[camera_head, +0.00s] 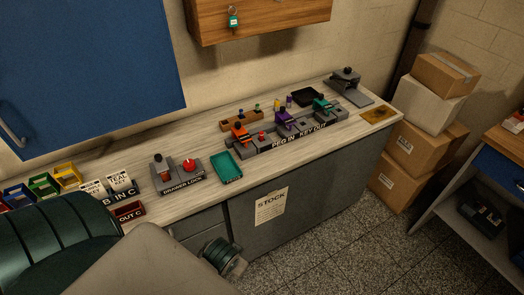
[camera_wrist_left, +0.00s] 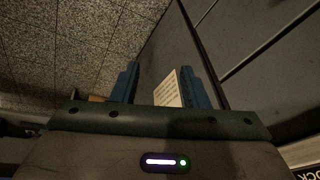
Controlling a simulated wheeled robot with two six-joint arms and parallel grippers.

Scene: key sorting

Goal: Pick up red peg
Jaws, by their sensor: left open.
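A small red peg-like piece (camera_head: 262,136) shows at the left end of the grey block marked "PEG IN KEY OUT" (camera_head: 300,136); it is too small to tell whether it is seated. A larger red knob (camera_head: 189,164) stands on the grey "DRAWER LOCK" unit (camera_head: 182,184). My left gripper (camera_wrist_left: 158,76) is open, with nothing visible between its two blue fingers. It is low in front of the cabinet, below the counter and well away from the red piece. My right gripper is not in view.
A teal tray (camera_head: 226,168) lies left of the peg block. A wooden holder (camera_head: 240,120) with small pegs stands behind it. Coloured bins (camera_head: 44,184) are at the left. The cabinet front bears a "STOCK" sheet (camera_head: 271,206). Cardboard boxes (camera_head: 413,145) stand at the right.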

